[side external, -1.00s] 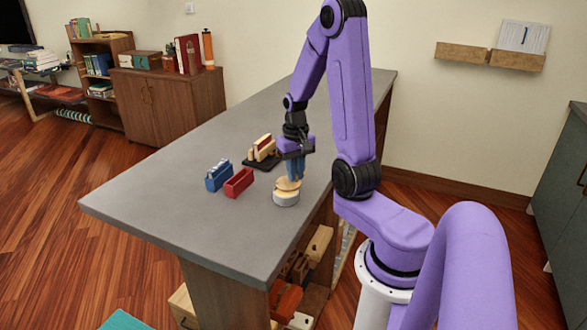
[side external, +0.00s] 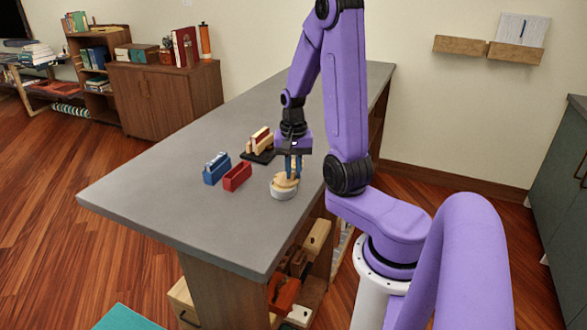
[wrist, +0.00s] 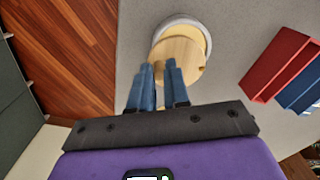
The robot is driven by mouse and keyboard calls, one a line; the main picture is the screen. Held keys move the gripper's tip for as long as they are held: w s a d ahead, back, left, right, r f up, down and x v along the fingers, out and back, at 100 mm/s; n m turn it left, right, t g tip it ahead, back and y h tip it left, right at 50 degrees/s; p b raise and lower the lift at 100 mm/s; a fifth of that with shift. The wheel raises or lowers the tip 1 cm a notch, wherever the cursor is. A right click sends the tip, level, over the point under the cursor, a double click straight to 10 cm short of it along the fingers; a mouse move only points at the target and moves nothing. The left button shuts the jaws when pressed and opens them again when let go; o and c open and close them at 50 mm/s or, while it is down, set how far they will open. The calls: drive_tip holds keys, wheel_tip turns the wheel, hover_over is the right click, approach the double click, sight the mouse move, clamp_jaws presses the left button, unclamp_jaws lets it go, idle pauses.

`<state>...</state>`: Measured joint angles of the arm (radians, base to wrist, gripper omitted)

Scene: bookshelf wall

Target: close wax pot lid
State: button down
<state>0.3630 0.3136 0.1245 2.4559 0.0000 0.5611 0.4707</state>
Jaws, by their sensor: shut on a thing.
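The wax pot (side external: 284,192) is a short, pale round pot on the grey counter, near its right edge. Its tan wooden lid (side external: 287,181) lies over the pot off-centre and looks tilted; part of the pot's rim shows past it. In the wrist view the lid (wrist: 180,52) covers much of the pot (wrist: 205,32), leaving a crescent along the top and right. My gripper (side external: 293,173) points down at the lid, and its blue fingers (wrist: 158,68) are closed on the lid's near part. The exact grip point is hidden by the fingers.
A red open box (side external: 237,177) and a blue box (side external: 216,168) stand left of the pot. A dark tray with wooden blocks (side external: 259,145) is behind them. The counter (side external: 165,195) is clear at the front left. Shelves with items lie below its right edge.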

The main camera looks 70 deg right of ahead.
sight(293, 172)
idle(0.8)
drive_tip(key=c, duration=1.1)
unclamp_jaws()
wheel_tip(293, 172, up, 18)
drive_tip(key=shift+f, duration=0.25)
